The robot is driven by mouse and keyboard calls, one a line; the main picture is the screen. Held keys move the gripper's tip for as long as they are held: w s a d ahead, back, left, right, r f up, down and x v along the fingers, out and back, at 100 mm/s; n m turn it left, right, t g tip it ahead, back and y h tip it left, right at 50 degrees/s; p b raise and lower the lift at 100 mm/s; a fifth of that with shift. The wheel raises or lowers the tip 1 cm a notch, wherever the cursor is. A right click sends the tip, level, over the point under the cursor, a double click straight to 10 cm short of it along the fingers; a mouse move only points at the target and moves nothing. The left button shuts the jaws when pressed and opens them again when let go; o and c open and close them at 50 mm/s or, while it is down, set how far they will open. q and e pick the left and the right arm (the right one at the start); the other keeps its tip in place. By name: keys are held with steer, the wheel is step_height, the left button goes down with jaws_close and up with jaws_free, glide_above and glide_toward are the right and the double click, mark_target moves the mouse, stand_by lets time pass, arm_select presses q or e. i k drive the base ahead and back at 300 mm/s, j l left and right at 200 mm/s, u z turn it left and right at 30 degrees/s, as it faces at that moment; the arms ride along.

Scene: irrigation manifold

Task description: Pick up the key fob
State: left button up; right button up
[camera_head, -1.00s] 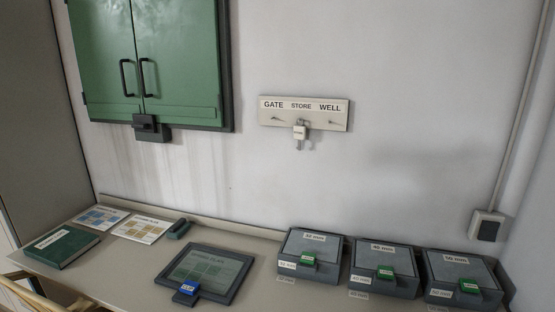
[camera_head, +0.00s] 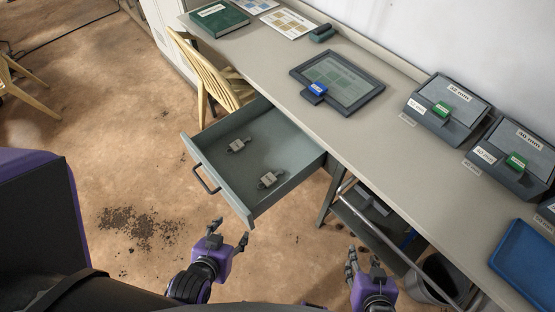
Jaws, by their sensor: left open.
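Two small pale grey tagged items lie apart in the open drawer (camera_head: 208,157), one further back (camera_head: 238,146) and one nearer the front right (camera_head: 269,180). I cannot tell whether either is the key fob; their labels are too small to read. My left gripper (camera_head: 229,233) is open and empty, in front of the drawer's near corner. My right gripper (camera_head: 358,262) is further right, below the desk edge; its fingers are seen too edge-on to tell their opening. The wall key board is out of view now.
The desk (camera_head: 300,55) holds a framed tablet (camera_head: 345,85) with a blue tag, a green book (camera_head: 218,18), grey boxes (camera_head: 447,110) with green tags, and a blue tray (camera_head: 525,260). A wooden chair (camera_head: 205,75) stands left of the drawer. An open lower shelf (camera_head: 375,225) is under the desk.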

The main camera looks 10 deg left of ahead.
mark_target(268, 179)
steer(key=j, duration=2.3)
steer(key=j+z, duration=0.15)
steer(key=j, duration=0.3)
steer(key=k+j+z, duration=0.15)
steer(key=j, duration=0.3)
steer(key=z, duration=0.4)
steer(key=i+l+z, duration=0.1)
steer(key=z, duration=0.3)
steer(key=i+z, duration=0.1)
steer(key=z, duration=0.65)
steer(key=i, duration=0.75)
steer(key=u, duration=0.05)
